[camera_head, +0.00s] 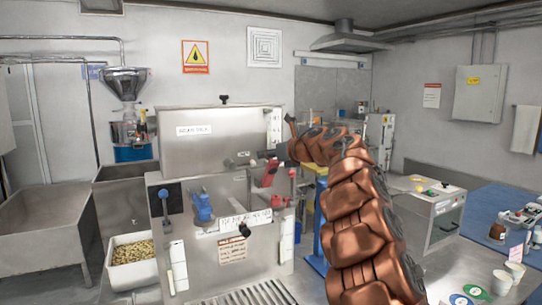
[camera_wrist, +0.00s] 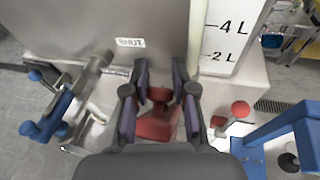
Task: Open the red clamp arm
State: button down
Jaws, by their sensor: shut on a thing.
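The red clamp arm (camera_head: 267,174) is on the right part of the steel machine's front, tilted, with its upper end near my gripper. In the wrist view the red clamp arm (camera_wrist: 154,126) lies between the two dark fingers of my gripper (camera_wrist: 158,98), which is shut on it. In the head view my gripper (camera_head: 281,152) is small and partly hidden by my copper-coloured arm. A blue clamp arm (camera_head: 202,207) is to the left on the same machine; it also shows at the left of the wrist view (camera_wrist: 47,115).
A blue-knobbed lever (camera_head: 164,194) stands at the machine's left edge. In the wrist view a small red knob (camera_wrist: 240,109) and a blue frame (camera_wrist: 275,130) are on the right. A litre scale (camera_wrist: 225,35) is on the machine. A bean bin (camera_head: 132,255) stands at lower left.

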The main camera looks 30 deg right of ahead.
jog(key=shift+w+p, duration=1)
jog(key=shift+w, duration=0.05)
jog(key=shift+w+f, duration=0.1)
jog(key=shift+d+f, duration=0.1)
jog(key=shift+f, duration=0.3)
dwell(0.7)
jog(key=c, duration=1.3)
grip_release()
jog(key=shift+c, duration=0.2)
jog(key=o, duration=0.3)
jog(key=shift+w+d, duration=0.15)
jog(key=shift+w, duration=0.1)
jog(key=shift+o, duration=0.5)
jog(key=shift+r, duration=0.3)
jog(key=shift+s+r, duration=0.1)
jog(key=shift+s, duration=0.25)
jog(key=v, duration=1.1)
jog(key=shift+s, duration=0.2)
